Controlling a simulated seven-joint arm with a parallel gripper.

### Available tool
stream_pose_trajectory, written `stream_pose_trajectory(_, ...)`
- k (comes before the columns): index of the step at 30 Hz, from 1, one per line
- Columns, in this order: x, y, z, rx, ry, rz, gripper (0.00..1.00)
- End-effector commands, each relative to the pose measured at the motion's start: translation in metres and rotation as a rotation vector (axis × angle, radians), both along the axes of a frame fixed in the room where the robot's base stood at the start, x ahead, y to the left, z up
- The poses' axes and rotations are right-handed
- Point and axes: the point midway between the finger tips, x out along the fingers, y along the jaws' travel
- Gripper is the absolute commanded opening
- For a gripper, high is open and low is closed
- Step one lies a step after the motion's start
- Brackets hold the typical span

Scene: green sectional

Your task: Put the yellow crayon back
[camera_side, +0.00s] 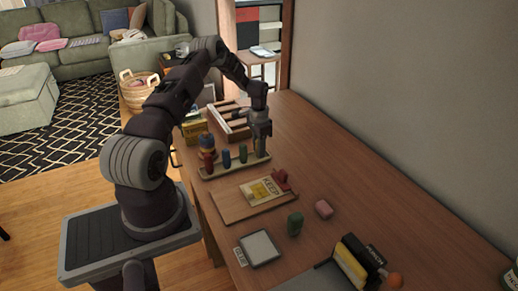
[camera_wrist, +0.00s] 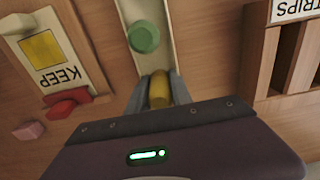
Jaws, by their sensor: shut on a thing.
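My gripper (camera_side: 261,141) is shut on the yellow crayon (camera_wrist: 159,92), which stands between the two fingers in the wrist view. The gripper is at the right end of the pale crayon rack (camera_side: 232,170), over or at its last place. Whether the crayon is seated in the rack is hidden by the fingers. The rack holds an upright red crayon (camera_side: 208,163), blue crayon (camera_side: 227,159) and green crayon (camera_side: 243,154). The green crayon (camera_wrist: 143,37) also shows just beyond the fingers in the wrist view.
A wooden slotted box (camera_side: 229,122) stands behind the rack. A board with a "KEEP" card (camera_side: 258,193) and red clip lies in front. A green block (camera_side: 295,224), pink eraser (camera_side: 323,208) and framed pad (camera_side: 260,248) are nearer.

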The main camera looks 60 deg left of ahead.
Motion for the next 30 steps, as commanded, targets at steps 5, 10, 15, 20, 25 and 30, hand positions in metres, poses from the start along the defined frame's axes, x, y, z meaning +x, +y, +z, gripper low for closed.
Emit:
stream_pose_trajectory(5,0.000,0.000,-0.002,-0.001,0.001,0.000,0.00)
stream_pose_trajectory(10,0.000,0.000,-0.002,-0.001,0.001,0.000,0.48)
stream_pose_trajectory(15,0.000,0.000,0.003,0.000,0.000,0.000,0.48)
stream_pose_trajectory(20,0.001,0.001,0.038,0.003,-0.003,0.000,0.48)
stream_pose_trajectory(25,0.000,0.001,0.085,0.002,-0.002,0.000,0.48)
stream_pose_trajectory(30,0.000,0.000,0.114,0.000,0.000,0.000,0.48)
